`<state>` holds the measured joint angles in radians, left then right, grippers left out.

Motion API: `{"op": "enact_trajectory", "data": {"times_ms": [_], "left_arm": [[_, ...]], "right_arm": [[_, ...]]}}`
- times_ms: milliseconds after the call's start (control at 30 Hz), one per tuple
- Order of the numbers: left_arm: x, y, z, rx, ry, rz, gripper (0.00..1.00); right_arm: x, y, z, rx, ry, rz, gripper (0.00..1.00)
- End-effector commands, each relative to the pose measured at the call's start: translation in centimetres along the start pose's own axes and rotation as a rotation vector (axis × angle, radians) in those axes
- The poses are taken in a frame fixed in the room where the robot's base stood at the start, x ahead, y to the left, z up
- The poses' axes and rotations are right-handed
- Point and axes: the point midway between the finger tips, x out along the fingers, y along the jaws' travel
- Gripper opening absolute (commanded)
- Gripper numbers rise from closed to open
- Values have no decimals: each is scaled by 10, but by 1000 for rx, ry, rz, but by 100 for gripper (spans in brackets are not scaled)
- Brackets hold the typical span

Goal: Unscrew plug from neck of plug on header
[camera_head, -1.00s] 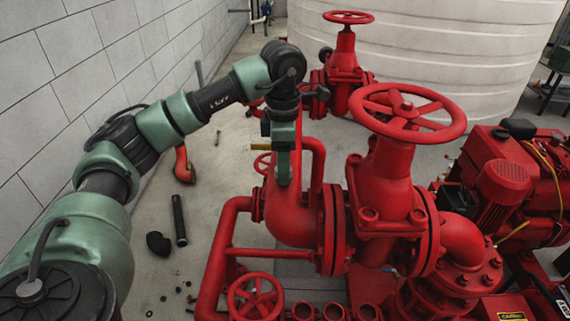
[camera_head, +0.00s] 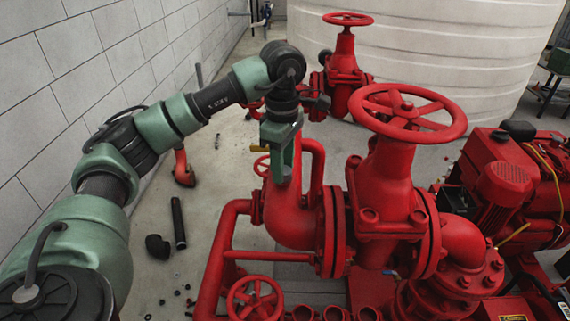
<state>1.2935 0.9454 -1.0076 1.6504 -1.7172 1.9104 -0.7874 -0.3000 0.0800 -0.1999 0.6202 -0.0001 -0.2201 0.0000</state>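Whether the fingers hold anything, or are open or shut, is not clear. My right gripper is out of view.
A large red handwheel valve (camera_head: 387,190) stands close on the right, with red pump machinery (camera_head: 502,190) beyond it. A smaller valve (camera_head: 342,75) stands behind, before a white tank (camera_head: 430,40). Loose black fittings (camera_head: 158,245) lie on the left floor.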

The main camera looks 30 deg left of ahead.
Motion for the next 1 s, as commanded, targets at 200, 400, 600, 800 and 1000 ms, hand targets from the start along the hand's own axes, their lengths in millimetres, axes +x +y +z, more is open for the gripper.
{"op": "enact_trajectory", "data": {"times_ms": [200,400,600,800,1000], "left_arm": [[0,0,0,-4,0,0,0],[0,0,0,-205,1,-1,0],[0,0,0,-392,1,-1,0],[0,0,0,-403,1,-1,0],[0,0,0,-482,0,-1,0]], "right_arm": [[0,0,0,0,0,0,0],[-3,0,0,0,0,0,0],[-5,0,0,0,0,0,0],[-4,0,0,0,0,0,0],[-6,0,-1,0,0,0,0]]}}
